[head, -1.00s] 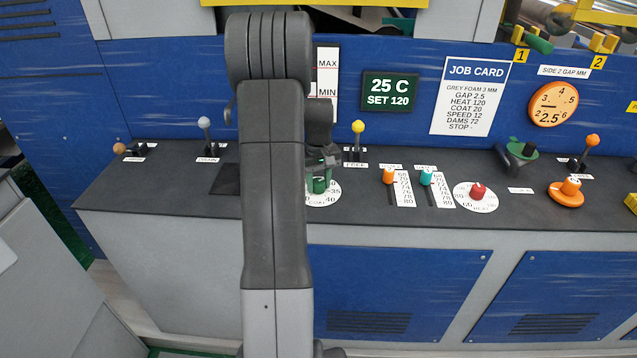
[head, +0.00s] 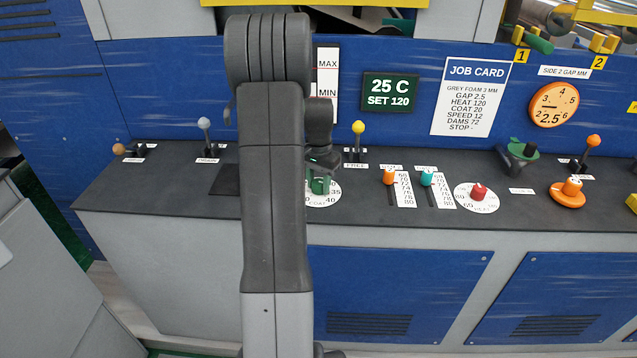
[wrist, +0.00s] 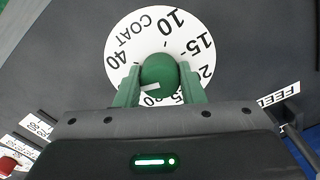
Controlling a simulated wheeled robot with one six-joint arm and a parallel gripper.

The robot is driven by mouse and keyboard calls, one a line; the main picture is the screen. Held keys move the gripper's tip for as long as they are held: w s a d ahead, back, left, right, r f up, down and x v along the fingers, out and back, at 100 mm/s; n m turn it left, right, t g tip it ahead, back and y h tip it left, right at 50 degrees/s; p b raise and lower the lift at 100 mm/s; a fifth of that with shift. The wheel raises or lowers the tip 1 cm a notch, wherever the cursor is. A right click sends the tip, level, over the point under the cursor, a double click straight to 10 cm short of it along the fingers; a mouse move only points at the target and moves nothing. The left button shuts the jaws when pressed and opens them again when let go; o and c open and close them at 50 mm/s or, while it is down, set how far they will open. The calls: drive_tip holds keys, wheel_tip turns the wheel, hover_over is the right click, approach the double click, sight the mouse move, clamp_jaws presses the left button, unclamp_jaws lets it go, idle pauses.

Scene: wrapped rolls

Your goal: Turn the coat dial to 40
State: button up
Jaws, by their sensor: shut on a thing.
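The coat dial is a white round plate (wrist: 120,82) with black numbers and a green knob (wrist: 160,72). It also shows in the head view, where my arm partly covers the plate (head: 331,187). In the wrist view a short white mark on the knob points left and slightly down. It lies between the 40 and the 30, short of the 40; the scale there is partly hidden by a finger. My gripper (wrist: 161,84) is shut on the knob, with one green finger on each side.
Orange (head: 390,176) and teal (head: 426,177) sliders and a red heat knob (head: 479,191) stand to the right on the dark console. A yellow-tipped lever (head: 358,128) stands just behind. The job card (head: 470,96) reads COAT 20.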

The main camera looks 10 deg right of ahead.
sight(319, 182)
drive_tip(key=m, duration=0.5)
drive_tip(key=shift+r, duration=0.1)
drive_tip(key=shift+m, duration=0.3)
idle(0.4)
drive_tip(key=o, duration=1)
wheel_tip(319, 182, up, 14)
drive_tip(key=shift+f+b, duration=0.15)
drive_tip(key=shift+b, duration=0.2)
drive_tip(key=shift+f, duration=0.1)
wheel_tip(319, 182, down, 14)
drive_tip(key=shift+r+p, duration=0.1)
drive_tip(key=shift+p, duration=0.2)
drive_tip(key=shift+r, duration=0.1)
